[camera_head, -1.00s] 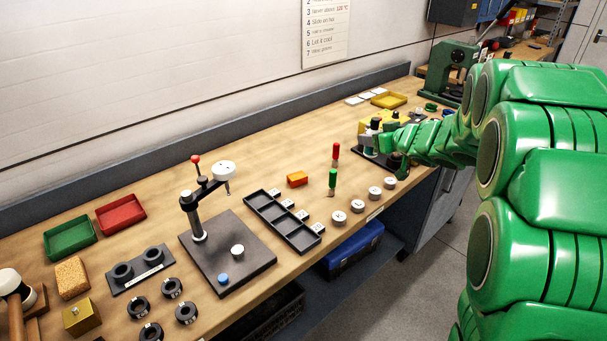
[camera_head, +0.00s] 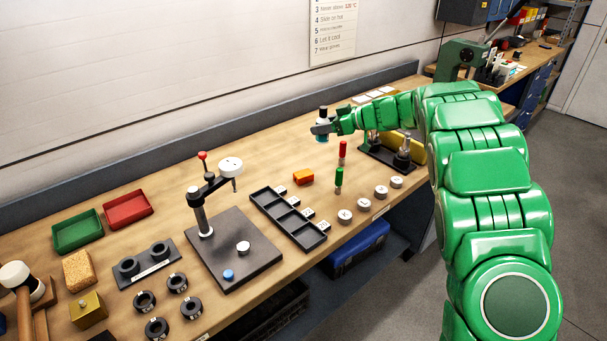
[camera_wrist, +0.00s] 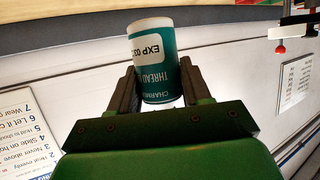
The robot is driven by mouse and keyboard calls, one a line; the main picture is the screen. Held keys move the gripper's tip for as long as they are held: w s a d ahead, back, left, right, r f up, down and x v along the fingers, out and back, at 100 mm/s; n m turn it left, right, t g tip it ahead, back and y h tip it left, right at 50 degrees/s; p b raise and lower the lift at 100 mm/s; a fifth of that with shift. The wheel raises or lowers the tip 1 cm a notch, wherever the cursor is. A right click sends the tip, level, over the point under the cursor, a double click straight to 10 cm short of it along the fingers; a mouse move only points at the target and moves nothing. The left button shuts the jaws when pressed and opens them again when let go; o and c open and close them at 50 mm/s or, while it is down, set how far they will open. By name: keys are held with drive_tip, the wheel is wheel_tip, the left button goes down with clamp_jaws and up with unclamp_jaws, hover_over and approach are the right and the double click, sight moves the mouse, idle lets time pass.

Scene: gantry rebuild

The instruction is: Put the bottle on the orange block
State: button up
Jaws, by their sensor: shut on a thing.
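My gripper (camera_head: 322,129) is shut on the bottle (camera_head: 323,138), which has a teal body and a dark top in the head view. In the wrist view the bottle (camera_wrist: 155,60) sits between both fingers, and its teal and white label shows. The gripper holds it above the back part of the bench. The orange block (camera_head: 303,176) lies on the bench, below and a little left of the gripper in the head view. Nothing is on top of it.
A red cylinder (camera_head: 342,152) and a green cylinder (camera_head: 339,178) stand right of the block. A black compartment tray (camera_head: 290,226) lies in front of it. A press stand (camera_head: 205,215) with a raised arm is at left. White round pieces (camera_head: 363,203) line the front edge.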

drive_tip(key=s+a+f+n+g, duration=0.1)
drive_tip(key=a+f+n+g, duration=0.15)
drive_tip(key=a, duration=0.25)
hover_over(305, 174)
drive_tip(key=shift+n+g+y, duration=0.25)
drive_tip(key=shift+g+y, duration=0.15)
drive_tip(key=shift+g, duration=0.05)
drive_tip(key=shift+w+a+f, duration=0.1)
drive_tip(key=shift+f, duration=2.05)
drive_tip(key=shift+w+a+f, duration=0.1)
drive_tip(key=shift+f, duration=2)
drive_tip(key=shift+s+f, duration=0.1)
drive_tip(key=shift+f, duration=0.05)
drive_tip(key=o, duration=1.1)
drive_tip(key=shift+c, duration=0.2)
drive_tip(key=shift+d+r, duration=0.25)
drive_tip(key=v, duration=1.1)
drive_tip(key=shift+d+r, duration=0.15)
drive_tip(key=shift+d, duration=0.05)
